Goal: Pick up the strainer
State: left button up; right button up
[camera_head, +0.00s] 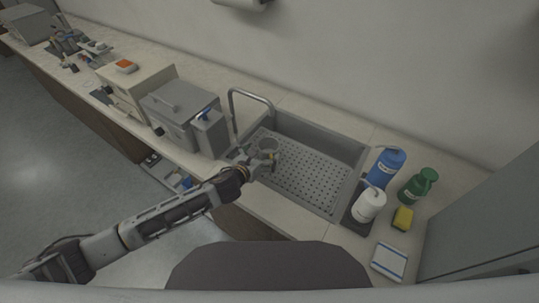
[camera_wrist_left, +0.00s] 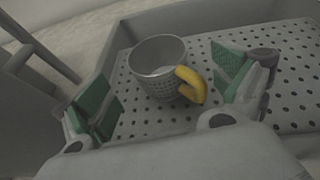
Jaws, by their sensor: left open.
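The strainer (camera_head: 268,145) is a small grey perforated cup with a yellow handle. It stands upright on the perforated floor of the sink, near the left end. In the left wrist view the strainer (camera_wrist_left: 156,66) sits between the spread fingers, its yellow handle (camera_wrist_left: 190,84) pointing toward the right finger. My left gripper (camera_head: 259,159) is open and empty at the sink's front left. In the left wrist view its green-padded fingers (camera_wrist_left: 165,85) stand apart on either side of the strainer, with no clear contact. My right gripper is not in view.
The grey sink (camera_head: 345,150) has raised walls, and a faucet (camera_head: 250,93) arches at its left back. A grey box machine (camera_head: 178,108) stands left. A white bottle (camera_head: 369,205), blue bottle (camera_head: 385,168), green bottle (camera_head: 417,186) and yellow sponge (camera_head: 402,218) stand right.

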aim_at(264, 153)
pick_arm(q)
jog(key=shift+w+d+f, duration=0.2)
jog(key=shift+w+f, duration=0.25)
jog(key=shift+w, duration=0.05)
jog(key=shift+w+d+f, duration=0.2)
jog(key=shift+w+f, duration=0.2)
jog(key=shift+w, duration=0.1)
jog(key=shift+x, duration=1.3)
jog(key=shift+c, duration=0.2)
jog(key=shift+s, duration=0.1)
jog(key=c, duration=1)
jog(key=shift+c, duration=0.8)
notch_tip(264, 153, up, 10)
jog(key=shift+p, duration=0.4)
